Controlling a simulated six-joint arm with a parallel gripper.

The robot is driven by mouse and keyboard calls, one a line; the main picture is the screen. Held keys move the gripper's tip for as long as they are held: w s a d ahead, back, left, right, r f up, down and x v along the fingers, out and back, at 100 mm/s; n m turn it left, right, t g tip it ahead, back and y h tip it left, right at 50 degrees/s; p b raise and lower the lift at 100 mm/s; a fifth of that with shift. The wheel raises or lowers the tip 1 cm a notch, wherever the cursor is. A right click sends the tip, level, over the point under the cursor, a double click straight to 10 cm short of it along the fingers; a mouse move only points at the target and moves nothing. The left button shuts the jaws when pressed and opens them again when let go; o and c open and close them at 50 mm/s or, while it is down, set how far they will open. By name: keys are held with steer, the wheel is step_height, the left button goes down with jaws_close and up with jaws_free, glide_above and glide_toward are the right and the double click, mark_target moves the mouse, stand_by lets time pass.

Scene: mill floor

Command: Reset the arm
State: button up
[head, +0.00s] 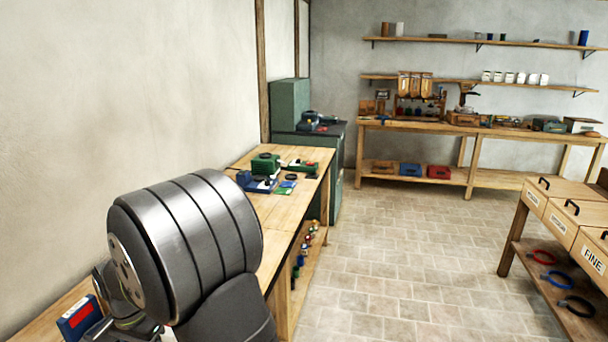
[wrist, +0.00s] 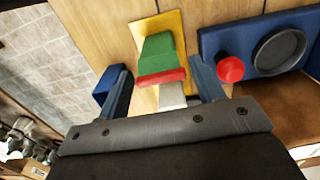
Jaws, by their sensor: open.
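My gripper (wrist: 159,68) is open in the wrist view, its two blue-grey fingers apart. Between and just beyond them is a green block with a red lower edge (wrist: 155,54), on a yellow plate (wrist: 172,24). I cannot tell whether the fingers touch it. A small pale block (wrist: 172,95) shows below it, between the fingers. In the head view my arm's thick dark grey end fills the lower left, and I cannot make out the fingers there.
A blue fixture (wrist: 254,42) with a round grey dish and a red knob (wrist: 230,69) lies right of the fingers. In the head view the wooden bench (head: 283,212) runs along the left wall, with green and blue devices (head: 265,163). The tiled floor (head: 400,240) is clear.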

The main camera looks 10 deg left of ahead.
step_height(320, 180, down, 5)
steer(key=shift+f, duration=0.1)
step_height(320, 180, up, 3)
steer(key=shift+f, duration=0.2)
steer(key=shift+r, duration=0.65)
